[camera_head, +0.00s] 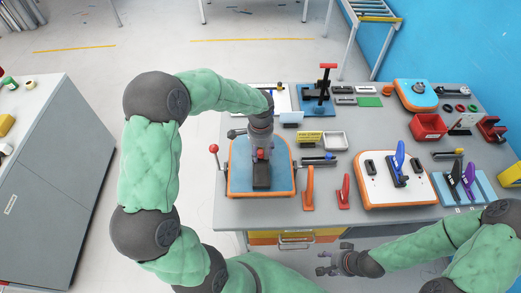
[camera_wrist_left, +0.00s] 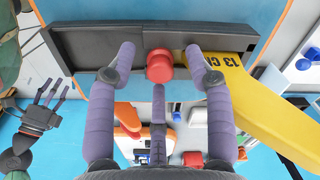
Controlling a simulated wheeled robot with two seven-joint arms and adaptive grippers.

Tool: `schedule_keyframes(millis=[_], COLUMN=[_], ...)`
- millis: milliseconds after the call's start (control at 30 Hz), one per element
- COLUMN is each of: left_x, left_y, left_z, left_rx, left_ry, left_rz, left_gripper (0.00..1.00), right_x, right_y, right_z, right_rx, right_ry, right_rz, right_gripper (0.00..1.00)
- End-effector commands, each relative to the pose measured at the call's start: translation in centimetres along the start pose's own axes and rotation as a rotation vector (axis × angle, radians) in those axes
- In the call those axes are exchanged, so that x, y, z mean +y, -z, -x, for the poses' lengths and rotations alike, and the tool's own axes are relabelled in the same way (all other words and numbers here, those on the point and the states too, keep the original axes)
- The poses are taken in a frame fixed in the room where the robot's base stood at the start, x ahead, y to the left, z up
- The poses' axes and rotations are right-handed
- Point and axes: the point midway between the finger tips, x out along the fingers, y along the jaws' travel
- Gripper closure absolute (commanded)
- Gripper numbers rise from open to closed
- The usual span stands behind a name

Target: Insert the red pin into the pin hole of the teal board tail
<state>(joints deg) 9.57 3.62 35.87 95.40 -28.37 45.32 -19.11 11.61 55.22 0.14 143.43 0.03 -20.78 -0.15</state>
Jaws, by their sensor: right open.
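The teal board (camera_head: 240,180) with an orange rim lies at the front left of the grey table; it also shows in the left wrist view (camera_wrist_left: 200,12). A dark fin box (camera_wrist_left: 95,48) sits on its tail. The red pin (camera_wrist_left: 160,66) stands out at this box, its red head up; how deep it sits is hidden. My left gripper (camera_wrist_left: 159,50) is over the tail, its purple fingers on either side of the red head with gaps between. My right gripper (camera_head: 330,262) is open and empty, off the table's front edge.
A yellow strip marked 13 CM (camera_wrist_left: 265,115) lies beside the box. A red-knobbed lever (camera_head: 214,149) stands left of the board. Orange and red hooks (camera_head: 308,188), a white board (camera_head: 385,193) with a blue fin, and a red bin (camera_head: 429,127) stand to the right.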

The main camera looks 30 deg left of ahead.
Motion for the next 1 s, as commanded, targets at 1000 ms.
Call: schedule_keyframes(millis=[1000], left_x=[0.0], left_y=[0.0], left_z=[11.7], left_rx=[0.001], left_ry=[0.001], left_rz=[0.0], left_gripper=[0.48], right_x=[0.0], right_y=[0.0], right_z=[0.0], right_rx=[0.0], right_ry=[0.0], right_rz=[0.0], right_gripper=[0.48])
